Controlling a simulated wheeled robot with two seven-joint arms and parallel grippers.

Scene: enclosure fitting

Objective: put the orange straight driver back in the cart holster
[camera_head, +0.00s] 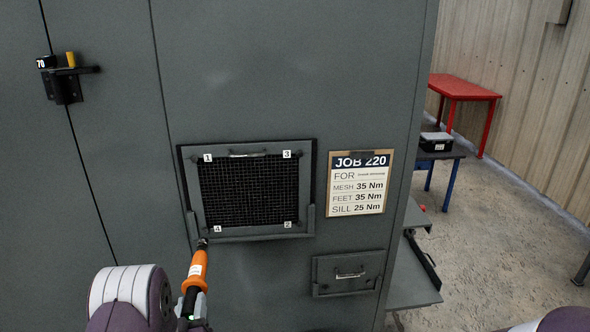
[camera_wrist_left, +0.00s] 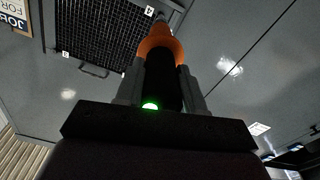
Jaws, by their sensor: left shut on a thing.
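The orange straight driver (camera_head: 196,272) is upright and tilted in front of the grey cabinet, its tip near the lower left corner of the mesh panel by label 4. My left gripper (camera_head: 191,303) is shut on its dark lower body. In the left wrist view the driver (camera_wrist_left: 159,48) rises between the two fingers (camera_wrist_left: 163,88), and a green light glows at its base. Whether the tip touches the panel's corner I cannot tell. The cart holster is not identifiable in these views. My right gripper is not in view.
The mesh panel (camera_head: 247,232) has corners labelled 1 to 4. A job sheet (camera_head: 358,203) hangs beside it, above a small handled panel (camera_head: 330,286). A latch (camera_head: 66,88) is at upper left. A red table (camera_head: 464,88) and a blue-legged table (camera_head: 449,155) stand at right, with open floor.

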